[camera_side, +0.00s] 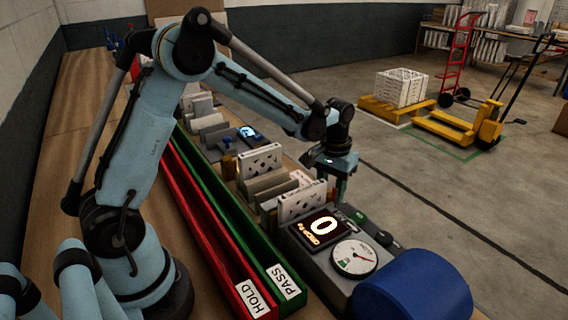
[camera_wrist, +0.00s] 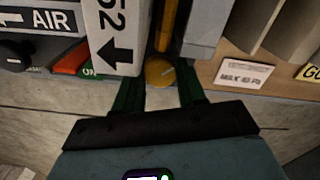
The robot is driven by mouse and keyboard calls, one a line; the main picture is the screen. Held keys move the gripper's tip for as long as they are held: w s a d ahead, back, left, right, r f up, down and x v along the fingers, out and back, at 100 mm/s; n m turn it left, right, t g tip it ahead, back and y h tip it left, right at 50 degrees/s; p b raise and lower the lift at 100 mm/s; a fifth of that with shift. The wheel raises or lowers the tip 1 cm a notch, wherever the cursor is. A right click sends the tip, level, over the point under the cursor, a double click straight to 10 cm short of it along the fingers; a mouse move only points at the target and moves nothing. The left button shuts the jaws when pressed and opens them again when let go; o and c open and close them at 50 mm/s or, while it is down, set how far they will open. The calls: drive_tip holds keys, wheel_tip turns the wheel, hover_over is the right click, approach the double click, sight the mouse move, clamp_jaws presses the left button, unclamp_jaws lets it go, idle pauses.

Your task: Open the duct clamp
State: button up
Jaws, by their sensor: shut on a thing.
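A yellow lever with a round end (camera_wrist: 160,71), which looks like the duct clamp's handle, shows in the wrist view. It lies between a white filter edge marked with an arrow (camera_wrist: 115,35) and a grey block (camera_wrist: 205,28). My gripper (camera_wrist: 160,92) has its green fingers on either side of the lever's round end and is shut on it. In the side view my gripper (camera_side: 341,190) is low at the far side of the test unit, just right of an upright white filter (camera_side: 302,202). The lever is hidden there.
The grey test unit (camera_side: 318,262) has a display reading 0, a round gauge (camera_side: 354,258) and a blue drum (camera_side: 412,292). An AIR label (camera_wrist: 40,18) and a red-and-green switch (camera_wrist: 75,62) are close by. Red HOLD (camera_side: 212,240) and green PASS (camera_side: 250,235) troughs run alongside.

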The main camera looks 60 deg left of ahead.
drive_tip(key=shift+n, duration=1.1)
drive_tip(key=o, duration=0.8)
